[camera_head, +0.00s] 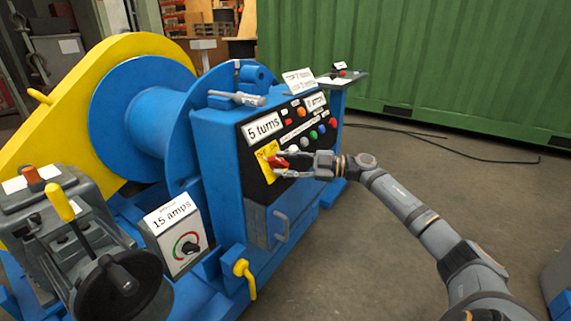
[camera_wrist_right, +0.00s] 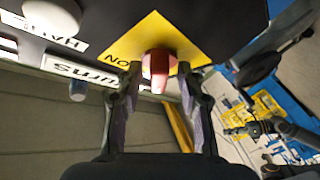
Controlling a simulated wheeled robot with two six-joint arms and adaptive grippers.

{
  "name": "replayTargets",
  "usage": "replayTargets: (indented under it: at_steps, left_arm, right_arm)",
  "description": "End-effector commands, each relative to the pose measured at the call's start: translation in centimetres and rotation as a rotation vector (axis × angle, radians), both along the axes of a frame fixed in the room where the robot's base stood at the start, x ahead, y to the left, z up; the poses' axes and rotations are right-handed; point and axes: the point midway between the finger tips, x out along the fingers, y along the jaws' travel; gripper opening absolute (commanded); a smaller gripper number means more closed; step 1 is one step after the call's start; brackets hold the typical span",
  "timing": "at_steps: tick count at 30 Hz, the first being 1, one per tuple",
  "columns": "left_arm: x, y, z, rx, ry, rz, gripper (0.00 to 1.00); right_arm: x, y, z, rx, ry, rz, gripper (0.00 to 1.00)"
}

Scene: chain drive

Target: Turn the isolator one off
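The isolator is a red rotary knob (camera_head: 278,162) on a yellow plate (camera_head: 265,153) at the lower left of the black control panel. In the right wrist view the red knob (camera_wrist_right: 158,65) stands out from the yellow plate (camera_wrist_right: 130,45), whose lettering appears upside down. My right gripper (camera_head: 281,165) is at the knob. Its fingers (camera_wrist_right: 159,75) are apart, one on each side of the knob, with narrow gaps seeming to remain. The knob's far side is hidden.
The panel (camera_head: 290,128) carries other buttons and labels, including "5 turns" (camera_head: 263,127). Below it is a grey handle (camera_head: 281,226). A "15 amps" box (camera_head: 175,237) and a lever unit (camera_head: 50,205) stand left. The floor to the right (camera_head: 480,190) is mostly clear, with black cables.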

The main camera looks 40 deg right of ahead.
Motion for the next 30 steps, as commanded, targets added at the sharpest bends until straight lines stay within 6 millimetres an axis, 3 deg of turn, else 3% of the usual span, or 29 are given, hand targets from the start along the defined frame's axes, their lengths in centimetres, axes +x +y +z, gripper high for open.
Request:
replayTargets:
  at_steps: [9, 21, 30]
  left_arm:
    - [0.0, 0.0, 0.0, -0.001, 0.001, 0.0, 0.0]
    - [0.0, 0.0, 0.0, 0.0, 0.0, 0.0, 0.0]
    - [0.0, 0.0, 0.0, 0.0, 0.0, 0.0, 0.0]
  right_arm:
    - [0.0, -0.1, 0.6, 0.0, -0.002, -0.002, 0.4]
    - [0.0, 0.0, 8.6, 0.001, -0.006, -0.003, 0.4]
    - [-0.1, 0.0, 10.1, 0.002, -0.001, -0.006, 0.4]
